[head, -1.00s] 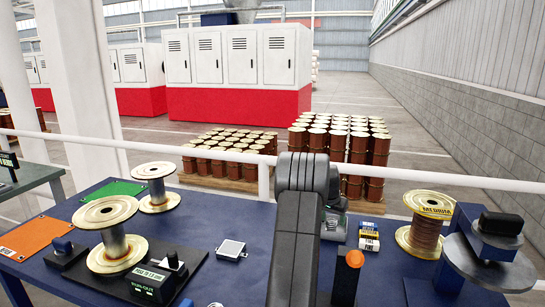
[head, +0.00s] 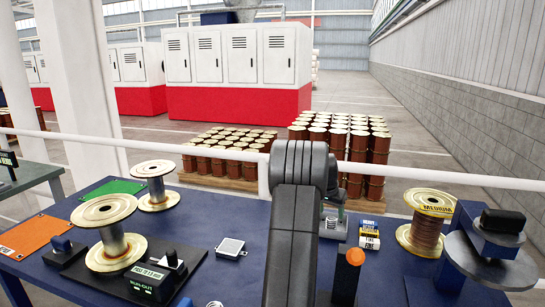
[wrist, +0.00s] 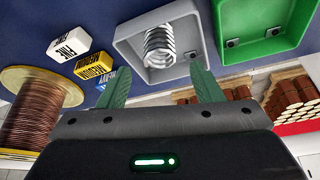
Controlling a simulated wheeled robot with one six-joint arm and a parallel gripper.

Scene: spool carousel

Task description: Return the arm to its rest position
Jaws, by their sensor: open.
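My arm rises through the middle of the head view. My gripper (wrist: 161,72) is in the wrist view, with two green fingers spread apart and nothing between them. In the head view the gripper is mostly hidden behind my arm. In the wrist view, a grey tray (wrist: 127,48) holding a silvery coil (wrist: 160,45) lies beyond the fingertips.
A copper-wound spool (head: 424,232) stands at right beside a dark round disc (head: 485,265). Small labelled blocks (head: 369,240) lie left of it. An orange-topped post (head: 351,257) is close right of my arm. Empty spools (head: 112,245) stand left. A white rail (head: 440,179) runs behind.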

